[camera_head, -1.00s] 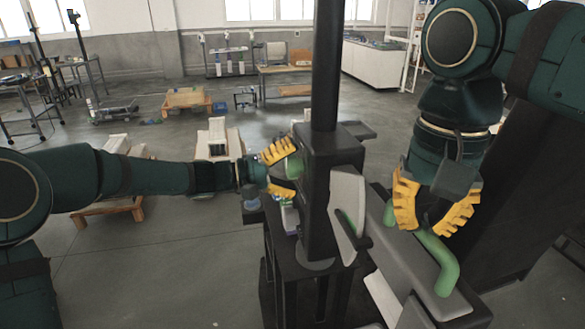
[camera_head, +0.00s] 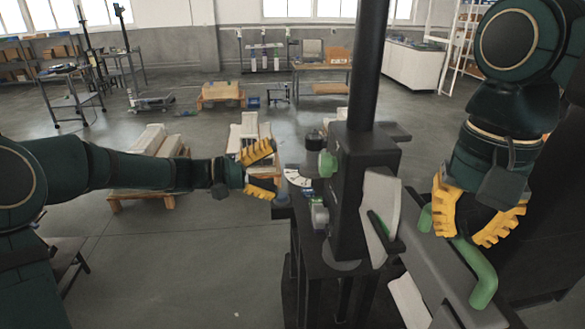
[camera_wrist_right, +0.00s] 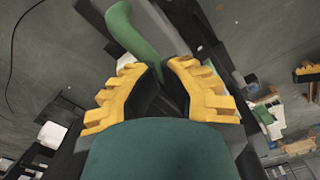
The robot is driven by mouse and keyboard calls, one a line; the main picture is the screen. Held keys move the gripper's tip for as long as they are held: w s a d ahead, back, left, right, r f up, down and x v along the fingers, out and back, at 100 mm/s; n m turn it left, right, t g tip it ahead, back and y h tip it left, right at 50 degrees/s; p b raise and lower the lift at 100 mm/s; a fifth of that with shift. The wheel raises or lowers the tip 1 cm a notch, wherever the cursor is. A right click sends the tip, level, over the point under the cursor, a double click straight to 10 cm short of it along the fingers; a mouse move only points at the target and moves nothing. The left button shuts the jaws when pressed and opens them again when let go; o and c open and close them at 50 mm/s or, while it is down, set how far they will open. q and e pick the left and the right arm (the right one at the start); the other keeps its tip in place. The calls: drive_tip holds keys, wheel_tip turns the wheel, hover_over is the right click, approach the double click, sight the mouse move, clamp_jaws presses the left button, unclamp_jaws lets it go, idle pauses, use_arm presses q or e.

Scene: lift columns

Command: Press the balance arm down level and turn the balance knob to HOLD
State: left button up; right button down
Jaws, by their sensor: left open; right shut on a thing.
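The balance column (camera_head: 347,190) is a dark box on a stand with a tall post. A green knob (camera_head: 327,163) sits on its left face. My left gripper (camera_head: 274,172) is open and empty to the left of the knob, apart from it. The balance arm (camera_head: 445,285) is a grey beam on the right with a green bar handle (camera_head: 482,285). My right gripper (camera_head: 470,232) is shut on the green handle, which also shows in the right wrist view (camera_wrist_right: 137,35). Any HOLD marking is unreadable.
A white dial (camera_head: 297,178) and small items lie on the stand left of the column. Pallets with white blocks (camera_head: 150,165) stand on the floor behind my left arm. A low wooden pallet (camera_head: 220,93) and a white cabinet (camera_head: 413,65) are farther back.

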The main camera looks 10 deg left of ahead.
use_arm(q)
drive_tip(key=shift+s+a, duration=0.1)
drive_tip(key=shift+a, duration=0.25)
use_arm(e)
drive_tip(key=shift+r+p, duration=3.9)
drive_tip(key=shift+r, duration=0.15)
use_arm(q)
wheel_tip(320, 180, up, 8)
drive_tip(key=shift+f, duration=0.15)
